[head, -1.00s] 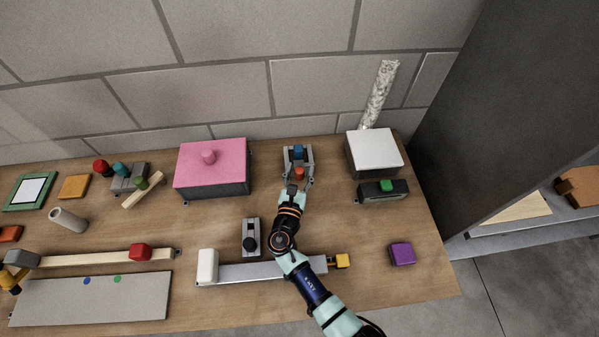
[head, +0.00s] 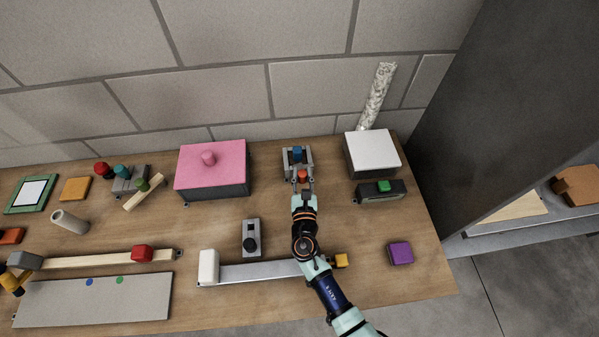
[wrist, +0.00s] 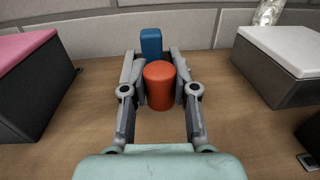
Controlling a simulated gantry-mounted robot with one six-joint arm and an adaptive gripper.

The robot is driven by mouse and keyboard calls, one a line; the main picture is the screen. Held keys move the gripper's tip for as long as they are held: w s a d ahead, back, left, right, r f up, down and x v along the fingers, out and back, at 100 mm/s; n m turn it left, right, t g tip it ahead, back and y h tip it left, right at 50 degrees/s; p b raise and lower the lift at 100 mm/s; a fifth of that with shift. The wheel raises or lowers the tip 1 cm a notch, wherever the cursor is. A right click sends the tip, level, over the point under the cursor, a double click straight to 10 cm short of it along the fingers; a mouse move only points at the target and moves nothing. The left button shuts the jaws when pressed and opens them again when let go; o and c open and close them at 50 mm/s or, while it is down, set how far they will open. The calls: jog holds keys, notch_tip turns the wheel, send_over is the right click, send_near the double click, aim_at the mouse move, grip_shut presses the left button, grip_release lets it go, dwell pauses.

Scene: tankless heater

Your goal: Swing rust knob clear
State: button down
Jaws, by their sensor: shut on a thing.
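The rust knob (head: 302,176) is an orange-red cylinder at the front of a grey fixture (head: 286,159) holding a blue block (head: 297,153). In the wrist view the knob (wrist: 159,86) stands upright between my fingers, with the blue block (wrist: 151,45) just behind it. My gripper (head: 303,187) is shut on the knob, one finger on each side; it also fills the middle of the wrist view (wrist: 160,88). The fingers and knob hide much of the fixture in the wrist view.
A pink-topped box (head: 212,170) stands to the left. A white-topped box (head: 372,150) and a dark block with a green button (head: 383,187) stand to the right. A grey bar (head: 250,272) lies in front, partly under my arm. Bare wood lies on both sides of my gripper.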

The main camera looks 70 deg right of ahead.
jog(key=shift+s, duration=0.15)
jog(key=c, duration=0.9)
grip_release()
jog(key=shift+o, duration=0.2)
jog(key=shift+a, duration=0.1)
jog(key=v, duration=1.2)
jog(key=shift+s, duration=0.15)
